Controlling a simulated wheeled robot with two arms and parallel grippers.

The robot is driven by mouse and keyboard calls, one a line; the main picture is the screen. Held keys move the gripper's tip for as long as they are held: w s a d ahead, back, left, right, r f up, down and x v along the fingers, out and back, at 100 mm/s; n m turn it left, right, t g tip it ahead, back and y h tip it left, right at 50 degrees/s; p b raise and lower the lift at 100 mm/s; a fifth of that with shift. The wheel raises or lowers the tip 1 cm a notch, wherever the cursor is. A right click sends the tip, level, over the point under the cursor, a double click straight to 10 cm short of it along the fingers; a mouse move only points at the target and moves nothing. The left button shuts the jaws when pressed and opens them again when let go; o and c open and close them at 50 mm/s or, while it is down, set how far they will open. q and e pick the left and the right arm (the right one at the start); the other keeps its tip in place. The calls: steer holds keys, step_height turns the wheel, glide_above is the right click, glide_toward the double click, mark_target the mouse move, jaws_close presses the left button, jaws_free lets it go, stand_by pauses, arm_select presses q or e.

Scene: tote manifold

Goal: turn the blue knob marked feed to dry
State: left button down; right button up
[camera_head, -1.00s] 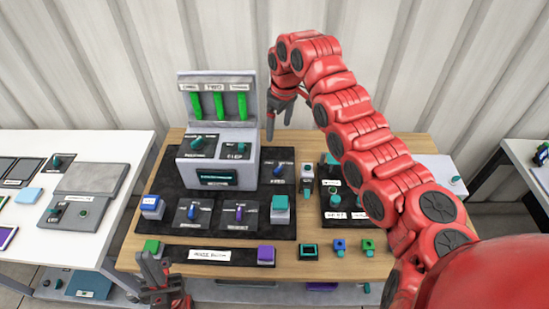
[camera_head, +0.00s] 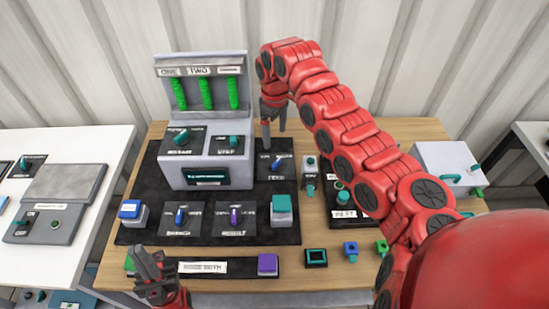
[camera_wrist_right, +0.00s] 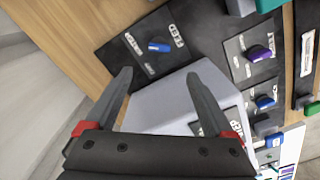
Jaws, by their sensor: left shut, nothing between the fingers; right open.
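The blue feed knob (camera_head: 277,162) sits on a small dark plate at the right of the grey console, with white labels around it. In the right wrist view the blue knob (camera_wrist_right: 159,46) lies beside the word FEED, ahead of the fingertips. My right gripper (camera_head: 273,136) is open above and behind the knob, not around it; its two separated fingers (camera_wrist_right: 160,76) show in the wrist view with nothing between them. Which label the knob points at is too small to tell. My left gripper (camera_head: 148,262) is shut and empty at the front left of the table.
The grey console (camera_head: 207,145) with green tubes stands left of the knob. Other knobs include a purple one (camera_head: 234,216) and a blue one (camera_head: 180,216). A teal block (camera_head: 281,203) is in front. A small switch (camera_head: 310,165) stands to the right.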

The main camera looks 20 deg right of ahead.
mark_target(275, 162)
step_height(275, 162, down, 12)
steer(key=p, duration=0.2)
steer(key=shift+p, duration=0.3)
steer(key=shift+w+f, duration=0.1)
steer(key=shift+f, duration=0.3)
steer(key=shift+c, duration=0.3)
steer(key=c, duration=1.3)
